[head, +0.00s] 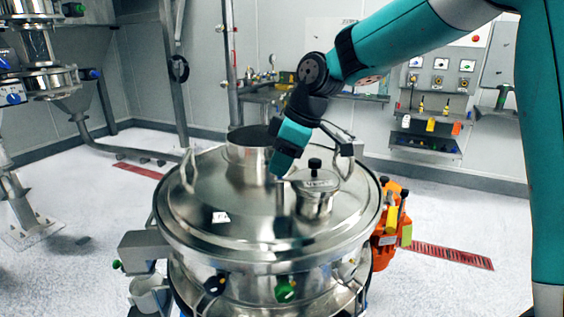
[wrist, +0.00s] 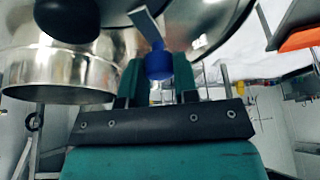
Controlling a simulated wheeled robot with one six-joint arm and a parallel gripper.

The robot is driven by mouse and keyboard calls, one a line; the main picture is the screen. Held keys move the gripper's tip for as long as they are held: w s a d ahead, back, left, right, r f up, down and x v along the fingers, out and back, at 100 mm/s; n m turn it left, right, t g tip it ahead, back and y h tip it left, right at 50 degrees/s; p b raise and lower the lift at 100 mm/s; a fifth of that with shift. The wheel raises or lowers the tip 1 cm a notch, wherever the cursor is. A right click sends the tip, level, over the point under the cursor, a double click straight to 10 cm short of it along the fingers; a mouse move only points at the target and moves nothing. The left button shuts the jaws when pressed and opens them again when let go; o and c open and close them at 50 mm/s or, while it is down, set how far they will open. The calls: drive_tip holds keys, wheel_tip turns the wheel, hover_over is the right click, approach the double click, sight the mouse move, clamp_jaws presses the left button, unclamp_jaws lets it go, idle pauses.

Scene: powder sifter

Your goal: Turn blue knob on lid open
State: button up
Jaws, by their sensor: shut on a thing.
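The blue knob (wrist: 158,64) shows in the wrist view between the two teal fingers of my gripper (wrist: 158,72), which is shut on it. A flat metal tab (wrist: 146,27) sticks out beside the knob. In the head view the round steel lid (head: 225,220) covers the sifter, and my arm reaches down over its middle.
A wide steel port (head: 246,153) and a small pot with a black-knobbed cap (head: 315,185) stand on the lid close to my gripper. Curved handles (head: 188,170) rise near the rim.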

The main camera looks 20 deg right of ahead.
drive_tip(key=m+t+h+b, duration=0.1)
drive_tip(key=m, duration=0.3)
drive_tip(key=shift+a, duration=0.1)
drive_tip(key=m+t+h, duration=0.1)
drive_tip(key=m, duration=0.3)
drive_tip(key=shift+s, duration=0.1)
drive_tip(key=m+h, duration=0.2)
drive_tip(key=m, duration=0.2)
drive_tip(key=shift+a, duration=0.1)
drive_tip(key=shift+m+h+p, duration=0.35)
drive_tip(key=shift+m+h, duration=0.35)
drive_tip(key=shift+m, duration=1.6)
drive_tip(key=o, duration=0.9)
drive_tip(key=p+v, duration=0.1)
drive_tip(key=v, duration=1.6)
drive_tip(key=shift+a+r, duration=0.2)
drive_tip(key=shift+r, duration=0.05)
